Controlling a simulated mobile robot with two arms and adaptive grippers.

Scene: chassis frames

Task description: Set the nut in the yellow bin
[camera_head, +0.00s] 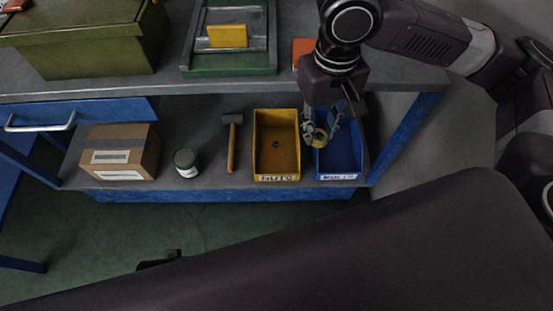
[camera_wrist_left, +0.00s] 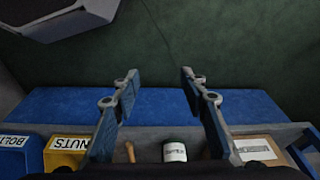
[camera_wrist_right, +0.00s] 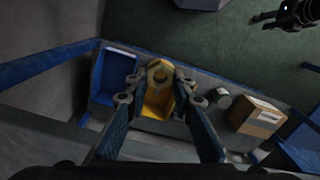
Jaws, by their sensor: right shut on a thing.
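The yellow bin (camera_head: 257,150) stands on the lower shelf, and a small dark thing (camera_head: 276,144) lies on its floor. Its label reads NUTS in the left wrist view (camera_wrist_left: 65,158). My right gripper (camera_head: 321,132) is shut on a brass-coloured nut (camera_wrist_right: 159,72) and holds it above the blue bin, just right of the yellow bin. In the right wrist view the nut hides part of the yellow bin (camera_wrist_right: 153,111). My left gripper (camera_wrist_left: 160,78) is open and empty, its fingers wide apart.
The blue bin (camera_head: 343,153), marked BOLTS in the left wrist view, stands beside the yellow one. The upper bench top (camera_head: 215,83) overhangs the shelf behind the bins.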

